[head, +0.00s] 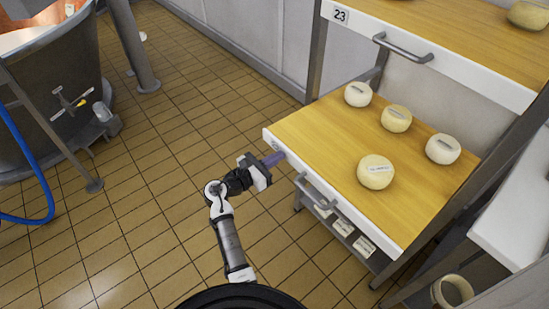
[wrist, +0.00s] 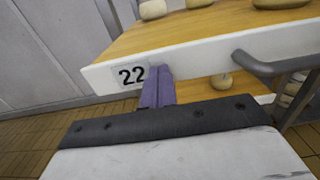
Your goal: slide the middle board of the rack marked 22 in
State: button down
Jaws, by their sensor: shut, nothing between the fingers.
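The wooden board (head: 330,135) with a white front edge juts out of the rack, farther than the board above it. Its front bears the label 22 (wrist: 131,76) in the wrist view. A grey bar handle (head: 318,190) is fixed to that front; it also shows in the wrist view (wrist: 275,65). Several round cheeses sit on the board, one of them (head: 376,171) near the front. My gripper (head: 277,158) is shut and empty. Its purple fingers (wrist: 158,86) are at the front face, just right of the label and left of the handle. I cannot tell whether they touch.
The upper board (head: 450,40), marked 23, has its own handle. White-labelled items (head: 342,226) sit low beneath the pulled-out board. A dark vat (head: 45,95) with a blue hose stands at left. A grey post (head: 133,45) stands beyond it. The tiled floor between is clear.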

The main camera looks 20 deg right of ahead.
aim_at(326, 126)
jog(key=b+x, duration=0.1)
jog(key=x, duration=2)
jog(key=shift+d+f, duration=0.1)
jog(key=shift+f, duration=0.05)
jog(key=shift+d+r, duration=0.1)
jog(key=shift+r, duration=0.3)
